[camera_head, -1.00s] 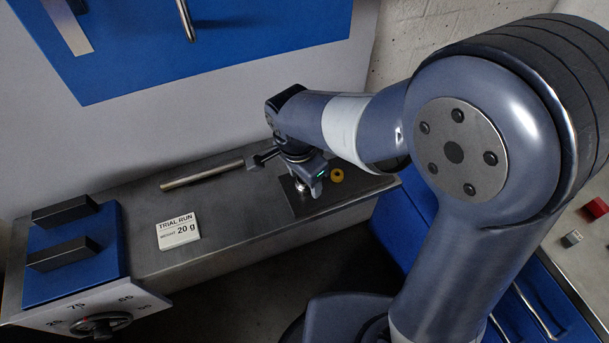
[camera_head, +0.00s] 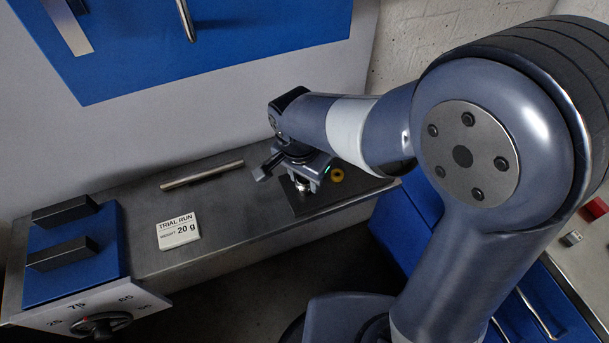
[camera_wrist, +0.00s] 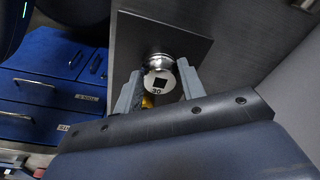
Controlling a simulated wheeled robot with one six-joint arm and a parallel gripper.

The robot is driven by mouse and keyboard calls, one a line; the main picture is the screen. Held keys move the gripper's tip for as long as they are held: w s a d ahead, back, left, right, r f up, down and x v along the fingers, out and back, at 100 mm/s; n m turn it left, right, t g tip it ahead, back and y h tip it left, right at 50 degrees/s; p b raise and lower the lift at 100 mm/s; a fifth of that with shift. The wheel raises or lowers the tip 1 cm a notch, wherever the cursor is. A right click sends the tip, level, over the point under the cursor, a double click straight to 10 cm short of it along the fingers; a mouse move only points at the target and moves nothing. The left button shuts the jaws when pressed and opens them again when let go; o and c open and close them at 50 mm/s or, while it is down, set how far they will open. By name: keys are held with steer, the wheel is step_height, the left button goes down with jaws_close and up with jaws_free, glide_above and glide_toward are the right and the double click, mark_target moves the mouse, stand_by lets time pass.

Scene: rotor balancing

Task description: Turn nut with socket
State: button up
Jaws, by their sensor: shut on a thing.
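A silver socket (camera_wrist: 155,76), marked 30 and with a square hole in its end face, is between the two fingers of my gripper (camera_wrist: 160,82). The gripper is shut on it. In the head view, my gripper (camera_head: 306,184) is low over a dark plate (camera_head: 318,200), with the shiny socket (camera_head: 301,184) partly showing below it. The socket appears upright at the plate. The nut is hidden, so I cannot tell how the socket sits on it. The dark plate also shows in the wrist view (camera_wrist: 190,46).
A yellow ring (camera_head: 337,174) is on the plate beside the gripper. A silver bar (camera_head: 202,174) lies on the grey bench at left. A white 20 g trial-run card (camera_head: 178,231) and a blue block with dark handles (camera_head: 72,285) are further left. Blue drawers (camera_wrist: 46,84) stand nearby.

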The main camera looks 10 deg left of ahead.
steer(key=shift+c, duration=1.2)
steer(key=m, duration=0.4)
steer(key=shift+m+b, duration=0.3)
steer(key=shift+m, duration=0.1)
steer(key=m, duration=0.5)
steer(key=shift+m+g+h, duration=0.3)
steer(key=shift+g+h, duration=0.1)
steer(key=m+g, duration=0.1)
steer(key=m, duration=0.5)
steer(key=shift+f+m, duration=0.1)
steer(key=shift+m, duration=0.9)
jaws_close()
